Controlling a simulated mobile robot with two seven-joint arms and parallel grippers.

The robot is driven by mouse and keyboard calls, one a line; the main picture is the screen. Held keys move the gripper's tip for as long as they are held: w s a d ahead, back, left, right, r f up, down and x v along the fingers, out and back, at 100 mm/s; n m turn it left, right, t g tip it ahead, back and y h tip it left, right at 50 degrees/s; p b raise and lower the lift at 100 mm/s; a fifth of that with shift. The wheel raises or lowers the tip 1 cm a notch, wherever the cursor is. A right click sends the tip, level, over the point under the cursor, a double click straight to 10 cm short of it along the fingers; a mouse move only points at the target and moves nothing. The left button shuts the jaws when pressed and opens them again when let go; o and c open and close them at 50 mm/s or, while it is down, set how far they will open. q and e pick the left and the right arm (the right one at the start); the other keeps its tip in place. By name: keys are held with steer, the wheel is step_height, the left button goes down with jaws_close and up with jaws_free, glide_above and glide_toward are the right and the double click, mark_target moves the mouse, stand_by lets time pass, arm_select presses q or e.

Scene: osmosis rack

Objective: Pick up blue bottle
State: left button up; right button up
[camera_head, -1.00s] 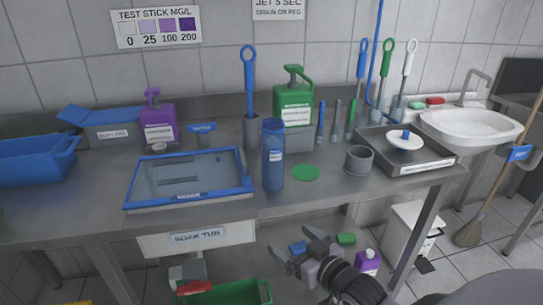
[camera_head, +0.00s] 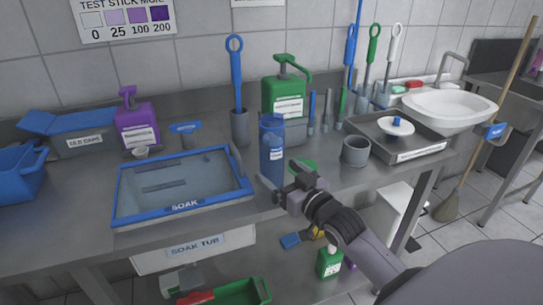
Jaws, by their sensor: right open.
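The blue bottle (camera_head: 271,138) is a tall, see-through blue cylinder with a white label. It stands upright on the steel bench, between the soak tub and a grey cup. My right gripper (camera_head: 284,190) is at the bench's front edge, just in front and to the right of the bottle's lower part. Its jaws are open, and the bottle appears beside the fingers rather than held. The gripper hides part of the bottle's base on the right. Whether the fingers touch it cannot be told. My left gripper is not in view.
The blue-rimmed soak tub (camera_head: 120,193) lies left of the bottle. A green pump bottle (camera_head: 284,98) and a brush holder (camera_head: 240,127) stand behind it. A grey cup (camera_head: 356,150) and a steel tray (camera_head: 432,144) are to the right. A green disc (camera_head: 303,165) lies close beside the gripper.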

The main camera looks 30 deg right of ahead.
mark_target(271, 165)
steer(key=shift+w+d, duration=0.1)
steer(key=shift+w, duration=2.25)
steer(key=c, duration=1.1)
